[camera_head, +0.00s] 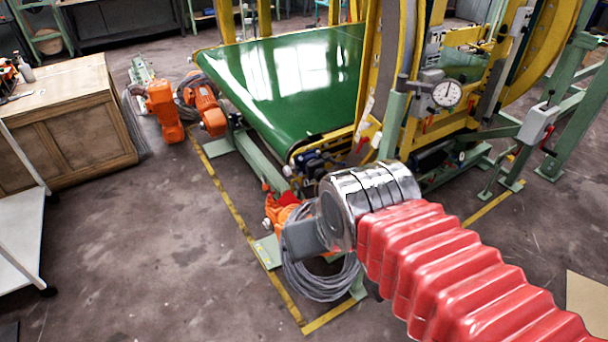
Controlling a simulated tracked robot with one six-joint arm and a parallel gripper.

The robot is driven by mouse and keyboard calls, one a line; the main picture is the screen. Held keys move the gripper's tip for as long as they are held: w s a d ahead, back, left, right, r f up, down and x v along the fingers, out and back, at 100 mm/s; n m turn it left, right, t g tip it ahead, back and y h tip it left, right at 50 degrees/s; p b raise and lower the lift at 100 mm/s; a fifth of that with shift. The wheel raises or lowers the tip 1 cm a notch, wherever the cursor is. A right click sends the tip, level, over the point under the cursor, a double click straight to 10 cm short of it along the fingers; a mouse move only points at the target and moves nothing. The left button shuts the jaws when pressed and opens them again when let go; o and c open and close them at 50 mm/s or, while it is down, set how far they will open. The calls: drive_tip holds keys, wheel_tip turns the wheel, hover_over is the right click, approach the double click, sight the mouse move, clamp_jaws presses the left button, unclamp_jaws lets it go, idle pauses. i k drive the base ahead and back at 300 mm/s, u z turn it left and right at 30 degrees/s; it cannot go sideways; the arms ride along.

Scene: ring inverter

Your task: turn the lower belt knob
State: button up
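The green belt (290,75) slopes across the ring machine at the top middle. My arm, in red ribbed bellows with a shiny metal wrist, reaches in from the lower right. The dull grey end of my gripper (302,238) points left, over or in front of an orange motor (282,210) and coiled grey cable. Its fingers are not clear, and I cannot tell whether it touches anything. My arm hides part of the machine's base.
A yellow frame and a dial gauge (446,93) stand behind my wrist. Orange motors (163,108) sit left of the belt. A wooden cabinet (70,125) and a white cart (18,240) stand at the left.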

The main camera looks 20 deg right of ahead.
sight(319, 174)
drive_tip(key=u, duration=0.35)
drive_tip(key=i, duration=1.55)
drive_tip(key=z, duration=0.65)
